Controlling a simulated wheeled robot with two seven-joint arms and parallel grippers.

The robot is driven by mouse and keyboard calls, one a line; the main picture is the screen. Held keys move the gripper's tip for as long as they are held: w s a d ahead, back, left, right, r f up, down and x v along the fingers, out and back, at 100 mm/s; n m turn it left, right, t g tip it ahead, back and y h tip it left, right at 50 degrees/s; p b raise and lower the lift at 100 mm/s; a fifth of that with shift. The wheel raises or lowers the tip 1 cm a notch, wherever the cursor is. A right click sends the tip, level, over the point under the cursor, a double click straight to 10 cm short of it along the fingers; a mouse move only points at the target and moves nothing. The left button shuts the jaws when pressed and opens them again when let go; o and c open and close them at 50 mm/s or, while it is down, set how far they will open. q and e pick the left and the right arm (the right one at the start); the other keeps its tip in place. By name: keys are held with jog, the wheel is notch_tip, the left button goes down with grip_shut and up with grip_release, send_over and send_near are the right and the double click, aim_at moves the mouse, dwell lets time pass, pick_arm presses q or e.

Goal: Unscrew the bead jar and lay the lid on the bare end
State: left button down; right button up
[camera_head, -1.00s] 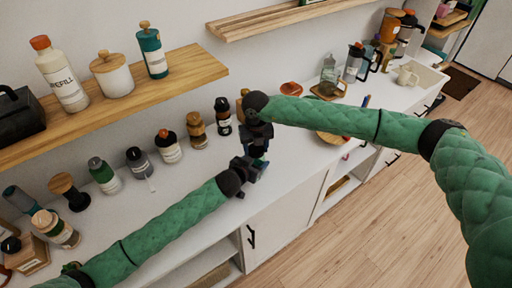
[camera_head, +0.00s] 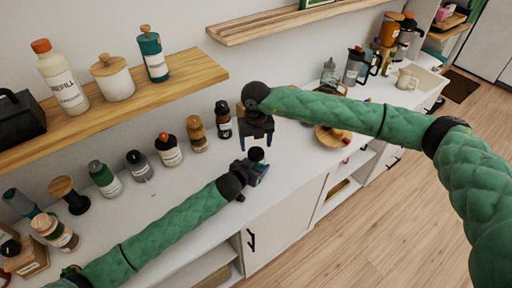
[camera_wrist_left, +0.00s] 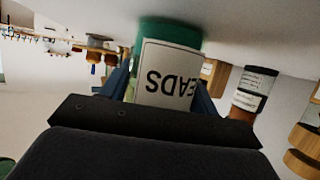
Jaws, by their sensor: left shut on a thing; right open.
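The bead jar (camera_wrist_left: 169,35) is green with a white label reading BEADS upside down in the left wrist view. My left gripper (camera_head: 255,171) is shut around its body, with a dark blue finger on each side of the label. In the head view a round black lid (camera_head: 257,154) shows on top of the jar, close above the left gripper. I cannot tell how tightly it sits. My right gripper (camera_head: 256,143) is open and empty just above and behind the lid, fingers pointing down. The jar's lower part is mostly hidden in the head view.
Several bottles and jars line the counter's back, including a dark-capped jar (camera_head: 222,119) and an amber wooden-topped jar (camera_head: 197,134).

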aim_at(256, 152)
notch_tip(256, 152, up, 3)
jog(key=shift+r, duration=0.2)
jog(key=shift+f, duration=4)
jog(key=c, duration=1)
jog(key=o, duration=1.1)
jog(key=shift+r, duration=0.15)
jog(key=shift+r, duration=2.15)
pick_arm(q)
jog(key=shift+c, duration=1.5)
grip_release()
